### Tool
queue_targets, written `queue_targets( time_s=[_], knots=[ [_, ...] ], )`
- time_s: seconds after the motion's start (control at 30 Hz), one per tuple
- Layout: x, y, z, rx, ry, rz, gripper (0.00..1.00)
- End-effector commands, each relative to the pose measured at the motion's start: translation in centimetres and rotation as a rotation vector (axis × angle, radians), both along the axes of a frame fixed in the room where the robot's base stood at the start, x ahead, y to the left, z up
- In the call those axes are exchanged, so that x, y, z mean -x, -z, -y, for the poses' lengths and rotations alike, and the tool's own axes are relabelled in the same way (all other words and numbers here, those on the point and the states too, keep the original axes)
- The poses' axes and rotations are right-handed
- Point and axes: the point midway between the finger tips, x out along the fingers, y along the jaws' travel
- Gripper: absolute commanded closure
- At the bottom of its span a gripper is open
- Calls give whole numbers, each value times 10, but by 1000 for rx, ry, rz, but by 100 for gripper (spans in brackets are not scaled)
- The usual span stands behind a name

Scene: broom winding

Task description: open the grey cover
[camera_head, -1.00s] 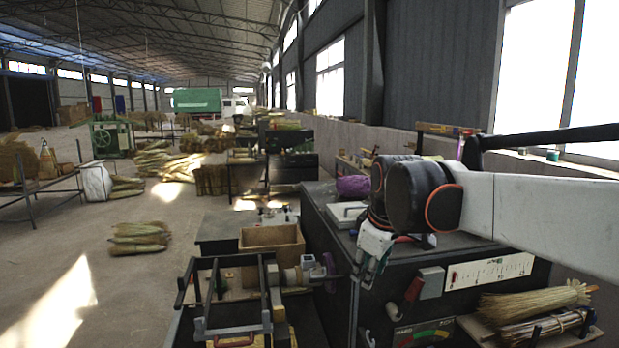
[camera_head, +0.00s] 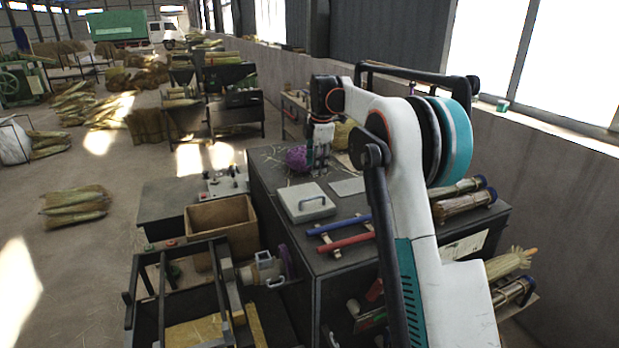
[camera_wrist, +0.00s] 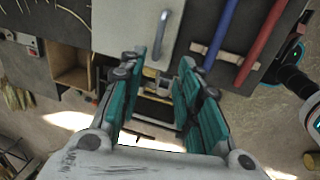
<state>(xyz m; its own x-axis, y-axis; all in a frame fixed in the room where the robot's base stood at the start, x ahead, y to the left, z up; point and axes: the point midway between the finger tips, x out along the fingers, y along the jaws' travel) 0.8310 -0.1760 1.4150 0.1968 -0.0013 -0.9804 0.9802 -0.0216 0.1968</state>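The grey cover (camera_head: 306,203) is a light, flat square plate with a raised bar handle. It lies shut and flat on the dark cabinet top. In the wrist view the cover (camera_wrist: 115,22) is at the top, with its handle (camera_wrist: 156,38) just beyond the fingertips. My gripper (camera_head: 318,165) points down over the cabinet top, behind the cover in the head view. In the wrist view my gripper (camera_wrist: 162,68) has its two teal fingers spread apart, with nothing between them. It does not appear to touch the handle.
A blue bar (camera_head: 339,224) and a red bar (camera_head: 345,244) lie on supports right of the cover. A purple bundle (camera_head: 297,157) sits beside my gripper. A second flat grey plate (camera_head: 347,186) lies nearby. An open wooden box (camera_head: 222,222) stands left of the cabinet.

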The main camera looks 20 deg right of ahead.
Motion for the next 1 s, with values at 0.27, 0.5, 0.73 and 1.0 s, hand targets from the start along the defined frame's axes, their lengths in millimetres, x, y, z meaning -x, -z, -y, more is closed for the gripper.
queue_targets(
  time_s=[0.27, 0.5, 0.73, 1.0],
  knots=[
    [-7, 20, 2, 2, -17, -5, 69],
    [-15, 64, 2, 2, -16, -4, 69],
    [-23, 105, 2, 2, -15, -4, 69],
    [-29, 133, 2, 2, -15, -4, 69]
  ],
)
